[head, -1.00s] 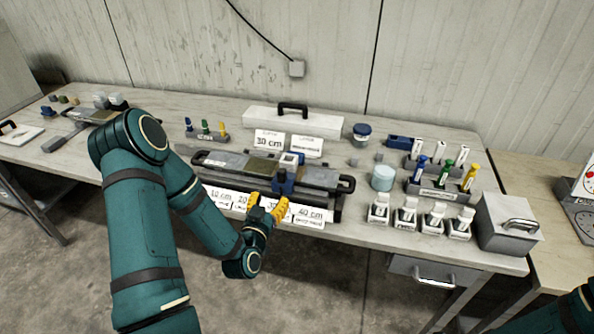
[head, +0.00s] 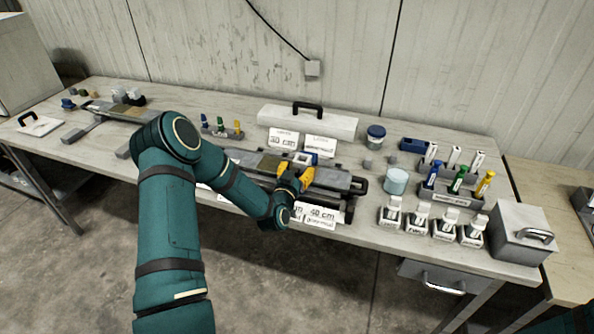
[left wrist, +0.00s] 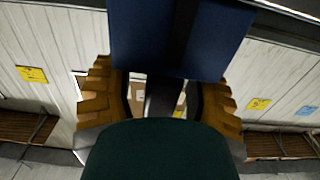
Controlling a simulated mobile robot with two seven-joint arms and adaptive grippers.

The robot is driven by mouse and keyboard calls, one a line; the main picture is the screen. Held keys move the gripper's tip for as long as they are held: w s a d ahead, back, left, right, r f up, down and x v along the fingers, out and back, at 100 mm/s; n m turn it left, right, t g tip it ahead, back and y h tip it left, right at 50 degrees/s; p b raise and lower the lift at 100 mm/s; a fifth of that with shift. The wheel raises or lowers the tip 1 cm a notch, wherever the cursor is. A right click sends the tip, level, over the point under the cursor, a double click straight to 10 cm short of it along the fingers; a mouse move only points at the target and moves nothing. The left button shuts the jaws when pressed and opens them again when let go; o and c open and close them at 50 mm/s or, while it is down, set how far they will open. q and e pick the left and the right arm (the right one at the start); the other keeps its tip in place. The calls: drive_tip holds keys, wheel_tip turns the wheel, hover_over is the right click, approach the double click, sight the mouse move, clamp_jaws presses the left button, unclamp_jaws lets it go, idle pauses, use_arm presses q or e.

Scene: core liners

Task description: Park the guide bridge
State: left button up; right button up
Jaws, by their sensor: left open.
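The guide bridge, a blue block with a pale square top (head: 303,159), sits across the long grey tray (head: 335,178) on the bench. My left gripper (head: 296,179), with yellow fingers, is open at the bridge's front side and hides its lower part. In the left wrist view, a dark blue body of the bridge (left wrist: 180,45) fills the top middle, between and beyond the open fingers (left wrist: 160,97). I cannot tell whether the fingers touch it. My right gripper is out of view.
A marker rack (head: 452,199), small labelled bottles (head: 417,218), a pale blue jar (head: 396,181) and a grey box (head: 518,235) stand to the right. A white case (head: 330,124) lies behind.

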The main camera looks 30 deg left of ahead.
use_arm(q)
clamp_jaws()
drive_tip(key=shift+w+f, duration=0.15)
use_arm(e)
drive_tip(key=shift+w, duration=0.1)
use_arm(q)
drive_tip(key=shift+f, duration=0.1)
